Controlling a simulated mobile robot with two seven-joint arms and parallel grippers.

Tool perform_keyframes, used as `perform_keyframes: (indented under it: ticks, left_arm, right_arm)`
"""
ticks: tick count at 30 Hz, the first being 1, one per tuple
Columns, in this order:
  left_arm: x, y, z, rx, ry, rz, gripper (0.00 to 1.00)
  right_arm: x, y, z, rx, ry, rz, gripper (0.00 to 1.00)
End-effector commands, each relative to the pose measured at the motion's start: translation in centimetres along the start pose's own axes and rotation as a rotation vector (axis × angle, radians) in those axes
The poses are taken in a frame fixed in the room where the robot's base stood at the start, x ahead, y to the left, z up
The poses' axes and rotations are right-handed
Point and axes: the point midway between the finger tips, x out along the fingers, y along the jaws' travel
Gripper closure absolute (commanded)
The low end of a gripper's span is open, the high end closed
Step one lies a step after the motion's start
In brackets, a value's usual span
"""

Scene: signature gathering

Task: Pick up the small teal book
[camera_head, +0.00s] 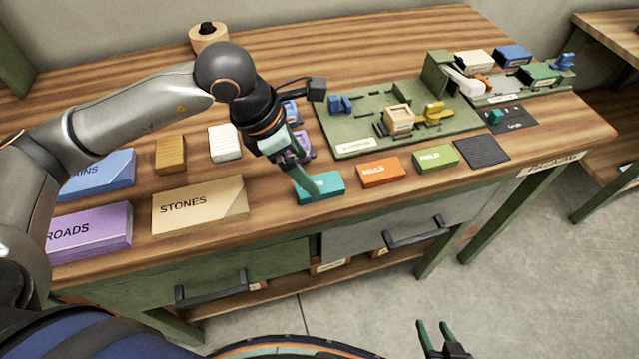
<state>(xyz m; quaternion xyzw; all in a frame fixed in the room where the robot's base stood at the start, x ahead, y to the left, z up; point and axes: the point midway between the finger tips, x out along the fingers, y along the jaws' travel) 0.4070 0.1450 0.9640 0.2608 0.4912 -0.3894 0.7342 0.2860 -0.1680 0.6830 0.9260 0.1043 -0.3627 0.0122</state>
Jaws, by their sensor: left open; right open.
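The small teal book (322,187) lies flat near the front edge of the wooden table, left of an orange book. My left gripper (304,190) reaches down from above, with its green fingers at the left end of the teal book. One finger covers part of that end; I cannot tell whether it touches the book. The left gripper is open. My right gripper (435,338) is open and empty, low in front of the table over the floor.
An orange book (381,173), a green book (436,158) and a dark mat (482,152) continue the row rightward. The large STONES box (200,206) and purple ROADS box (90,233) stand left. A green board (367,143) with small pieces lies behind. Drawer handles (415,233) jut out below.

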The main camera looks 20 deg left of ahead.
Motion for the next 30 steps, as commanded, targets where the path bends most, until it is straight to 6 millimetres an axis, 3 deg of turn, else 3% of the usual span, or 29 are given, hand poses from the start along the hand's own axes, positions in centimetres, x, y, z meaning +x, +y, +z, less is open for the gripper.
perform_keyframes:
  ticks: [14,30]
  left_arm:
    - [5.4,-0.1,0.5,0.000,0.000,-0.002,0.09]
    - [5.7,-0.1,0.4,0.001,-0.002,-0.001,0.09]
  right_arm:
    - [-0.6,0.0,-0.6,0.000,-0.001,0.000,0.50]
    - [-0.4,0.0,-0.4,0.000,-0.001,0.000,0.50]
